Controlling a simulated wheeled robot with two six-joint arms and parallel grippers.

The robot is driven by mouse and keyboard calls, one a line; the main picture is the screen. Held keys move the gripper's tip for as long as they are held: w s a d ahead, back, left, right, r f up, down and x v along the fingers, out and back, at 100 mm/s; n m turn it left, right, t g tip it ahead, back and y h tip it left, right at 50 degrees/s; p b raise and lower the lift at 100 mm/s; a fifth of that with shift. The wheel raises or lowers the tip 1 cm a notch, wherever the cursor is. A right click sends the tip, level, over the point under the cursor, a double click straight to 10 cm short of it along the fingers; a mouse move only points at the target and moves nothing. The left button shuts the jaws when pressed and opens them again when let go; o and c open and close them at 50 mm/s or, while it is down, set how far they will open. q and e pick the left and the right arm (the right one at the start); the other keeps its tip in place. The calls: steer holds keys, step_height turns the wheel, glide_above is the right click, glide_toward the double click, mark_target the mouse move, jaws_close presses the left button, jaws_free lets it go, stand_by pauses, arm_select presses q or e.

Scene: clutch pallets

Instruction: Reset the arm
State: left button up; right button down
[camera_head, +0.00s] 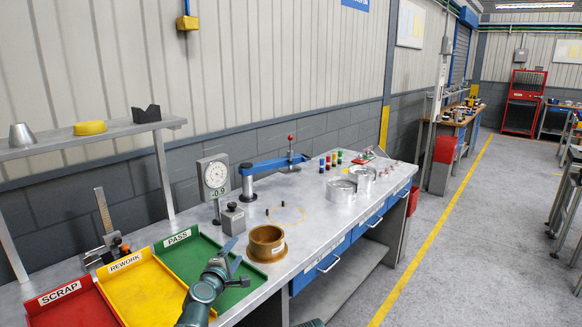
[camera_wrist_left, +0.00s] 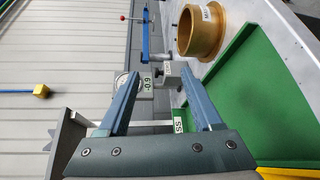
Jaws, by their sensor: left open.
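My left arm comes in from the bottom of the head view. Its gripper (camera_head: 236,264) is open and empty above the green PASS tray (camera_head: 172,238). In the left wrist view the two blue-grey fingers (camera_wrist_left: 158,74) stand wide apart with nothing held between them. A bronze flanged bushing (camera_head: 266,243) stands on the bench just right of the gripper, apart from it. It also shows in the left wrist view (camera_wrist_left: 203,32), beyond the fingers and to the right. My right gripper does not show.
A yellow REWORK tray (camera_head: 140,285) and a red SCRAP tray (camera_head: 72,305) lie left of the green one. A dial gauge (camera_head: 213,175) stands behind, with a blue-armed fixture (camera_head: 270,165) beyond. Silver rings (camera_head: 341,194) sit farther right. A shelf (camera_head: 100,133) overhangs the back left.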

arm_select(q)
steer(key=s+d+f+m+g+h, duration=0.2)
steer(key=s+d+f+m+g, duration=0.35)
steer(key=f+m, duration=0.3)
steer(key=s+a+f+m+g+y, duration=0.3)
steer(key=s+f+m+g, duration=0.2)
steer(key=s, duration=0.5)
steer(key=s+a+f+m+g+y, duration=0.25)
steer(key=s+f+m+g, duration=0.3)
steer(key=s, duration=0.55)
steer(key=s+d+m+y, duration=0.1)
steer(key=s+d, duration=0.4)
steer(key=d, duration=0.5)
steer(key=shift+d+r+m+g, duration=0.15)
steer(key=shift+d+m+g, duration=0.15)
steer(key=shift+m, duration=0.5)
